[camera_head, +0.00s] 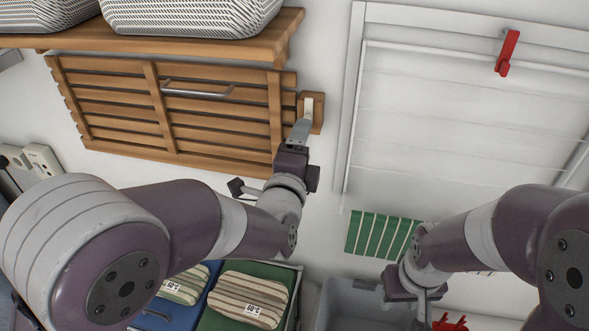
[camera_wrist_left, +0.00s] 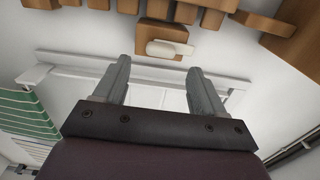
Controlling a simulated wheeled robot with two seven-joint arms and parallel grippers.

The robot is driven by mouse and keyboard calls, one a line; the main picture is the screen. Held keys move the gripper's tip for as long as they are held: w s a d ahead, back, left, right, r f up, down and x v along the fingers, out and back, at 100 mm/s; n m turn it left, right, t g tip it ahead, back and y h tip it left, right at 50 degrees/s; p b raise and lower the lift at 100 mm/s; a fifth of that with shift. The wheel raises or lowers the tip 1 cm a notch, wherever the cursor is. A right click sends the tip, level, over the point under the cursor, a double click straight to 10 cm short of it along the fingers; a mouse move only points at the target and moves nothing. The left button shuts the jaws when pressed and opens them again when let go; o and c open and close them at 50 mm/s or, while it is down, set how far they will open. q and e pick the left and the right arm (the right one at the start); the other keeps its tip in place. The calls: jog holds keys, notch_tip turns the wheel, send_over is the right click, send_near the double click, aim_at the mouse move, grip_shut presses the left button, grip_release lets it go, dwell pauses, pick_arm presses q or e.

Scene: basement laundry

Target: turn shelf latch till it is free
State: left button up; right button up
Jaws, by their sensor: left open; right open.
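The shelf latch (camera_head: 309,107) is a pale knob on a small wooden block, on the white wall at the right edge of the slatted folding shelf (camera_head: 225,122). The shelf panel hangs flat against the wall. In the left wrist view the pale latch (camera_wrist_left: 165,49) lies crosswise on its block. My left gripper (camera_head: 301,128) is just below the latch in the head view. In the left wrist view its two fingers (camera_wrist_left: 158,68) stand apart with nothing between them, and the latch is beyond their tips. My right gripper (camera_head: 424,304) is low at the right, away from the latch, its fingers partly visible.
A wooden shelf (camera_head: 200,42) with pale baskets (camera_head: 190,12) juts out above. A white framed panel with a red clip (camera_head: 507,53) is at the right. A green striped cloth (camera_head: 380,234), a grey tub (camera_head: 345,300) and bins with folded striped cloths (camera_head: 249,299) are below.

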pick_arm(q)
jog(key=s+a+b, duration=0.1)
jog(key=s, duration=0.6)
jog(key=shift+s+a, duration=0.3)
jog(key=shift+s, duration=0.1)
